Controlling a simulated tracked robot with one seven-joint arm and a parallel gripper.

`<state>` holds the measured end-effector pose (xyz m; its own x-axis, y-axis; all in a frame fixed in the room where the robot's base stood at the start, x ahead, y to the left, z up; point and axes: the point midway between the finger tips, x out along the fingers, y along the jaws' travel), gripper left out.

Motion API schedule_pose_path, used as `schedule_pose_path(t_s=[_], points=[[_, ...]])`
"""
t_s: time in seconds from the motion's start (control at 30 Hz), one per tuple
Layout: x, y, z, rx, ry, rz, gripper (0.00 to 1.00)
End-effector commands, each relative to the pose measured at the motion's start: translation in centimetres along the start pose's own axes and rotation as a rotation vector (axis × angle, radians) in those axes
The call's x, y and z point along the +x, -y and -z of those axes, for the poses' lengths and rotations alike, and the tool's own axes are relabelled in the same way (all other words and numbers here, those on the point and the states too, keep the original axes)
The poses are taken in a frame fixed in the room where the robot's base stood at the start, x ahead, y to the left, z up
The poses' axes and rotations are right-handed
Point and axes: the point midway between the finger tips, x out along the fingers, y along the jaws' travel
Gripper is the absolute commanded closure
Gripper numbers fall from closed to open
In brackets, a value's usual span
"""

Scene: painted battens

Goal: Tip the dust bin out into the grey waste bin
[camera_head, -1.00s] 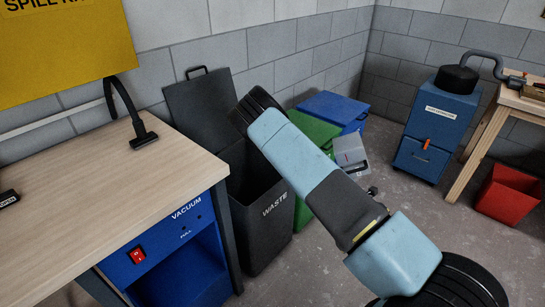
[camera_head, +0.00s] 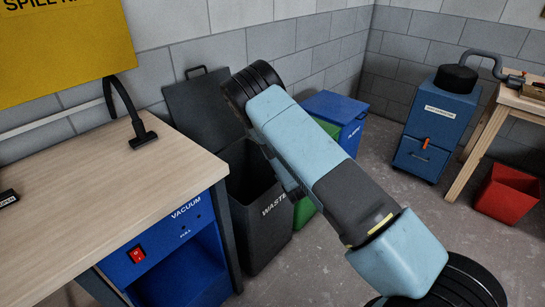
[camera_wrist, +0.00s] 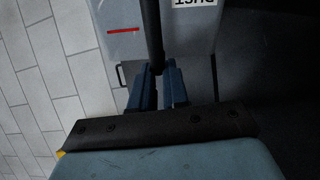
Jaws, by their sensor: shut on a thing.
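The grey waste bin (camera_head: 266,232) stands on the floor beside the workbench, marked WASTE, with its dark lid (camera_head: 205,108) open against the wall. The arm crosses in front of its right side. In the wrist view my gripper (camera_wrist: 157,92) is shut on the dark handle bar (camera_wrist: 152,30) of the light grey dust bin (camera_wrist: 120,20). The dust bin has a red line and a label that appears upside down, cut off by the top edge. In the head view my gripper and the dust bin are hidden behind the arm. The dust bin's contents are not visible.
The workbench (camera_head: 95,175) with a blue vacuum unit (camera_head: 165,262) is at the left. Green (camera_head: 305,207) and blue (camera_head: 340,118) bins stand right of the waste bin. A blue cabinet (camera_head: 435,125) and red bin (camera_head: 507,193) are farther right, with open floor between.

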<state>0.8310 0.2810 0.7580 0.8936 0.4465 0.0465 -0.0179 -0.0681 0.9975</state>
Motion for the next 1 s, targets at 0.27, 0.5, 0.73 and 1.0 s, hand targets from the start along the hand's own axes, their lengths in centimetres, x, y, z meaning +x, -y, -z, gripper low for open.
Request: schedule_pose_path(t_s=[0.27,0.5,0.73,1.0], points=[[-0.1,-1.6,-1.6,0.240,0.013,-0.027,1.00],[-0.2,-3.1,-2.8,0.476,0.022,-0.051,1.00],[-0.2,-4.6,-3.9,0.708,0.030,-0.075,1.00],[-0.3,-4.4,-5.0,1.053,0.045,-0.107,1.00]])
